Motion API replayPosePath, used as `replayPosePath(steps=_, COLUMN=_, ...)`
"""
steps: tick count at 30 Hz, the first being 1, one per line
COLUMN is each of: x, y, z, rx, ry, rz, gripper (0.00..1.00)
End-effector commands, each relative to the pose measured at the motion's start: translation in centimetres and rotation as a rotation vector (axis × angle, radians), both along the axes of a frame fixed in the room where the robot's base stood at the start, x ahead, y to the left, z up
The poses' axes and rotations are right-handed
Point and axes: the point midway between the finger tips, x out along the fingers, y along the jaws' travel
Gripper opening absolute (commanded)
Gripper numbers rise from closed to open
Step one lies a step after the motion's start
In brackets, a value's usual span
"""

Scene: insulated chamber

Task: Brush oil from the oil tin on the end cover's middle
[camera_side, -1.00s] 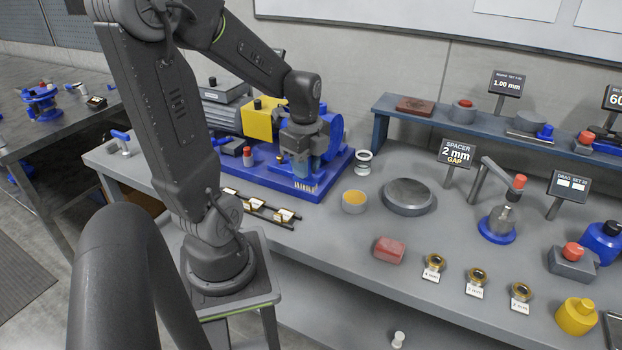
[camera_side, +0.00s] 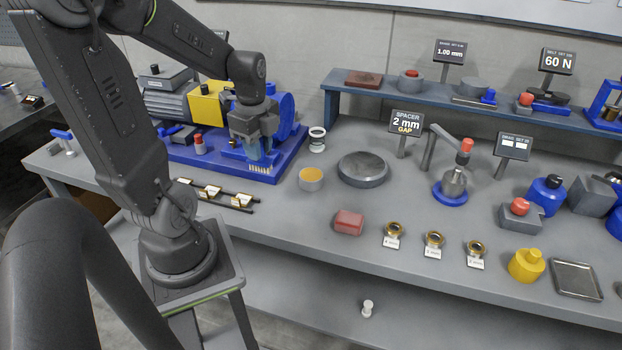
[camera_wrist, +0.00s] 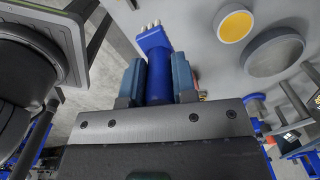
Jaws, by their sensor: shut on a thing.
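My gripper (camera_side: 254,146) is shut on a blue brush (camera_wrist: 157,58), with a finger on each side of its handle. The brush's pale bristle tips (camera_wrist: 149,26) show beyond the fingers in the wrist view. In the side view the brush hangs bristles down in front of the blue pump base; I cannot tell whether it touches it. The oil tin (camera_side: 311,180), a small round tin with amber contents, stands open on the bench to the right; it also shows in the wrist view (camera_wrist: 235,25). A grey round disc (camera_side: 363,169), which looks like the end cover, lies flat right of the tin.
The pump and motor unit on its blue base (camera_side: 280,170) stands behind my gripper. A red block (camera_side: 348,222) and several labelled brass rings lie in front. A spacer sign (camera_side: 407,122) stands behind the disc.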

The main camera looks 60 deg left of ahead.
Motion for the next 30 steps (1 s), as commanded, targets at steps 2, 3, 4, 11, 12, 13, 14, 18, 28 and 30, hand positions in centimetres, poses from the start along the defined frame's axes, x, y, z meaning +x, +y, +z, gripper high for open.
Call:
replayPosePath(steps=2, x=0.0, y=0.0, z=0.0, rx=0.0, ry=0.0, rz=0.0, gripper=0.02)
replayPosePath(steps=3, x=0.0, y=0.0, z=0.0, rx=0.0, ry=0.0, rz=0.0, gripper=0.02)
replayPosePath(steps=4, x=0.0, y=0.0, z=0.0, rx=0.0, ry=0.0, rz=0.0, gripper=0.02)
replayPosePath(steps=11, x=1.0, y=0.3, z=0.1, rx=-0.001, ry=0.002, rz=-0.003, gripper=0.02)
replayPosePath(steps=12, x=1.7, y=0.6, z=0.1, rx=-0.002, ry=0.002, rz=-0.004, gripper=0.02)
replayPosePath(steps=13, x=2.3, y=0.8, z=0.2, rx=-0.003, ry=0.003, rz=-0.004, gripper=0.02)
replayPosePath(steps=14, x=3.1, y=1.0, z=0.2, rx=-0.003, ry=0.004, rz=-0.006, gripper=0.02)
replayPosePath(steps=18, x=7.2, y=1.8, z=0.0, rx=-0.006, ry=0.008, rz=-0.007, gripper=0.02)
replayPosePath(steps=28, x=13.4, y=2.2, z=-1.1, rx=-0.007, ry=0.013, rz=-0.001, gripper=0.02)
replayPosePath(steps=30, x=13.7, y=2.2, z=-1.3, rx=-0.006, ry=0.013, rz=0.0, gripper=0.02)
